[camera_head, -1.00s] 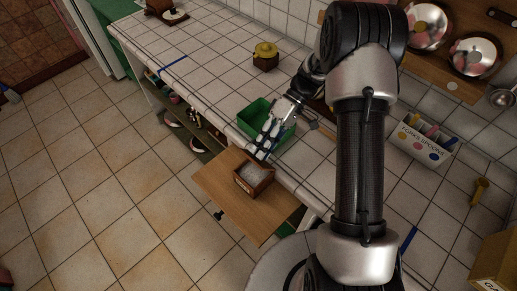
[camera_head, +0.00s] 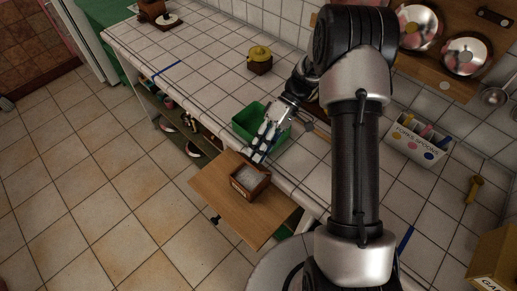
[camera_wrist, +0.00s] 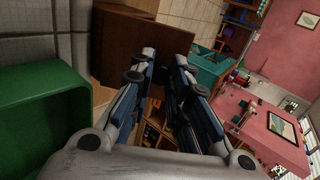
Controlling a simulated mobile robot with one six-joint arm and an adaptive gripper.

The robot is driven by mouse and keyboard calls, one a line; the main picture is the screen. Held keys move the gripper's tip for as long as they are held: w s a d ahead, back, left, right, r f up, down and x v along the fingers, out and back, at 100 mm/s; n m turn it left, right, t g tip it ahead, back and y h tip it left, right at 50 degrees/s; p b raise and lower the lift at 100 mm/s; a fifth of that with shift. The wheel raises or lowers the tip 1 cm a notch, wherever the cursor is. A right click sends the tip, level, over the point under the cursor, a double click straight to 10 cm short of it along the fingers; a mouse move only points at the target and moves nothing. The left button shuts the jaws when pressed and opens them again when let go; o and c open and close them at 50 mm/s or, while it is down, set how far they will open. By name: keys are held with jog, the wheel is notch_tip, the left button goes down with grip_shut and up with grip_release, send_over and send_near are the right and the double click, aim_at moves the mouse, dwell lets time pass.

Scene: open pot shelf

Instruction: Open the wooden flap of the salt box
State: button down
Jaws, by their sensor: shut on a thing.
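The salt box (camera_head: 241,190) is a small brown wooden box with white salt showing in its open top. It stands on a pale wooden board (camera_head: 218,205) that juts out from the counter front. My gripper (camera_head: 259,154) is at the box's back edge, beside the green bin. A brown wooden panel (camera_wrist: 135,40), which looks like the flap, reaches between the fingertips in the wrist view (camera_wrist: 166,62). The fingers are closed on it, and the exact contact is partly hidden. In the head view the flap is largely hidden by the fingers.
A green bin (camera_head: 240,125) stands on the tiled counter (camera_head: 205,75) close beside my gripper. A yellow-lidded pot (camera_head: 259,60) stands farther back. A white utensil holder (camera_head: 416,150) is at the right. Open floor (camera_head: 100,190) lies left of the board.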

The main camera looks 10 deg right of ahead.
jog(key=shift+d+f, duration=0.15)
jog(key=shift+f, duration=0.05)
jog(key=c, duration=1.6)
grip_release()
jog(key=shift+c, duration=0.2)
jog(key=shift+o, duration=0.8)
jog(key=shift+r, duration=0.15)
jog(key=v, duration=1.2)
